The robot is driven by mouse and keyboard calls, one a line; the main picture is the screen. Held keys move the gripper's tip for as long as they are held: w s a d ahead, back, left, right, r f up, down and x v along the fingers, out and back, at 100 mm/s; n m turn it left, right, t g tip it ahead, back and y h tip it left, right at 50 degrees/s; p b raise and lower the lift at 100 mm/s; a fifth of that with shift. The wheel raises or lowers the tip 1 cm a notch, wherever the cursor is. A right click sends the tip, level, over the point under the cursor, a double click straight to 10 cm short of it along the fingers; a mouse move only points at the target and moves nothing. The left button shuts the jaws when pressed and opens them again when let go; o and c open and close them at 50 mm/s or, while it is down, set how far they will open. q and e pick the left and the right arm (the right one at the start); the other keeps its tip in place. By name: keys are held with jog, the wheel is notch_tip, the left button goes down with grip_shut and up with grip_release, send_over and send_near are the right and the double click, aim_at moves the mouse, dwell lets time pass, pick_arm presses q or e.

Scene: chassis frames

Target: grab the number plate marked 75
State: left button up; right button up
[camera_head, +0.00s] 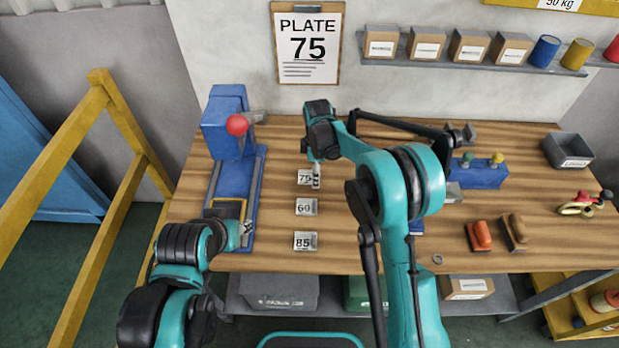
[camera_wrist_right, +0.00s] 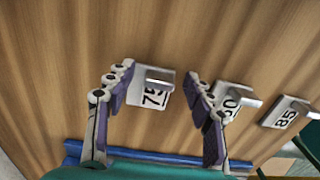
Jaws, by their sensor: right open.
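The number plate marked 75 (camera_head: 304,178) lies on the wooden bench, the farthest of three plates in a column. In the right wrist view the 75 plate (camera_wrist_right: 150,97) shows between the two fingers, with a raised grey tab on it. My right gripper (camera_head: 316,180) is open above it, covering its right edge in the head view; it also shows in the wrist view (camera_wrist_right: 160,80). I cannot tell whether a finger touches the plate. The plates marked 60 (camera_head: 306,207) and 85 (camera_head: 305,241) lie nearer the front. My left gripper (camera_head: 246,229) is by the blue machine; its jaws are unclear.
A wall sign (camera_head: 308,45) reads PLATE 75. A blue machine (camera_head: 227,120) with a red knob stands left of the plates. A blue block (camera_head: 480,174), brushes (camera_head: 480,236) and a grey bin (camera_head: 568,150) are to the right. The 60 plate is close to the right finger.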

grip_shut()
jog(key=shift+r, duration=0.15)
